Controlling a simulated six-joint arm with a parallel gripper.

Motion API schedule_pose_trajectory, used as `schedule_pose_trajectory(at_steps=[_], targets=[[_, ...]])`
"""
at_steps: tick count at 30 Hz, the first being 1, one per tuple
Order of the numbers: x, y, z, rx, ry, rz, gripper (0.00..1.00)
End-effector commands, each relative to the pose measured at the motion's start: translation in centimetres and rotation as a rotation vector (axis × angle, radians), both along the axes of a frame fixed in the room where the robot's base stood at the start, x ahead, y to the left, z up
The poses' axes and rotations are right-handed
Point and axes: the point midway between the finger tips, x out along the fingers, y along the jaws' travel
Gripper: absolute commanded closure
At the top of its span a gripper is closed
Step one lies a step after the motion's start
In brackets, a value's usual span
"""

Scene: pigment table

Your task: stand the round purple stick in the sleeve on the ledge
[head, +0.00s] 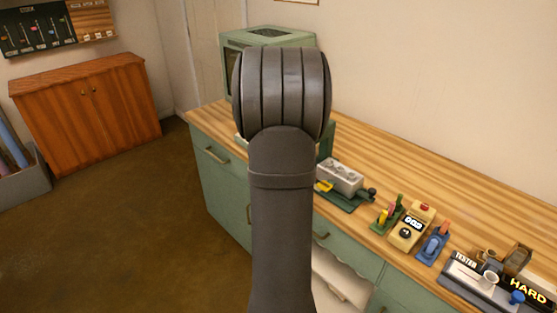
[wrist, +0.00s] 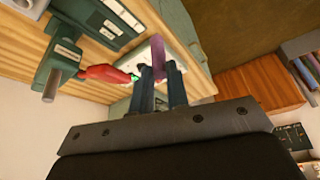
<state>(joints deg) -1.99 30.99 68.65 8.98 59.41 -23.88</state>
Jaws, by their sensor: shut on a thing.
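In the wrist view, my gripper (wrist: 159,68) is shut on the purple stick (wrist: 158,50), which shows between the two dark fingertips. The stick's far end lies against a pale plate-like piece (wrist: 186,62) in the picture; I cannot tell whether they touch. I cannot make out the sleeve or the ledge for certain. In the head view my own arm hides the gripper and the stick.
A red piece (wrist: 104,73) with a green spot lies close left of the fingers. A green fixture with a metal rod (wrist: 51,83) is further left. The wooden counter (head: 440,180) holds a grey block (head: 340,176), a yellow meter (head: 411,228) and a tester (head: 468,280) at right.

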Motion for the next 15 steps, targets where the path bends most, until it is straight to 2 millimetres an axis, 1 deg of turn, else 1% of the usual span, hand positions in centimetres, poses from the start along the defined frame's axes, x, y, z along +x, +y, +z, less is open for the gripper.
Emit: schedule_pose_trajectory(at_steps=[1, 4, 5, 7, 9, 11, 14, 15], targets=[[0.4, 0.1, 1.7, 0.001, -0.005, 0.006, 1.0], [0.9, -0.4, 4.5, 0.0, -0.004, 0.008, 1.0], [1.1, -0.7, 5.3, 0.001, -0.004, 0.005, 1.0], [1.4, -2.2, 6.8, 0.001, -0.003, -0.014, 1.0], [1.7, -4.3, 7.6, 0.001, -0.001, -0.046, 1.0], [1.9, -6.4, 7.9, 0.001, 0.0, -0.08, 1.0], [1.9, -10.3, 7.7, 0.001, 0.002, -0.145, 1.0], [1.8, -12.0, 7.5, 0.001, 0.002, -0.175, 1.0]])
